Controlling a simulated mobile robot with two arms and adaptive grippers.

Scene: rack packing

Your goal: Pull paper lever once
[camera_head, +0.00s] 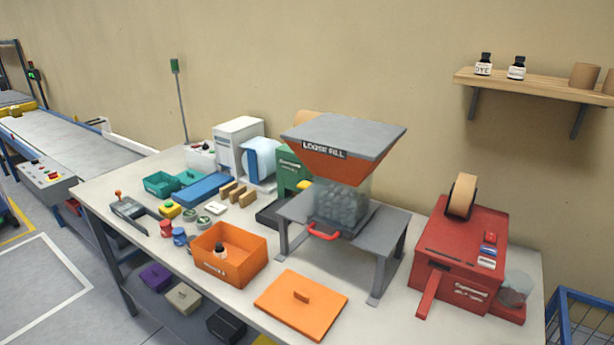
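A red machine (460,240) stands at the right end of the workbench with a brown roll (462,195) upright on top. A red bar like a lever (427,293) slopes down at its front left. I cannot tell from the labels which machine has the paper lever. Neither of my grippers is in view.
The loose fill hopper (345,137) stands on a grey stand (389,240) mid-bench, with a red handle (322,232). In front are an orange box (250,262) holding a small bottle and an orange lid (300,312). A wall shelf (540,84) hangs above right.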

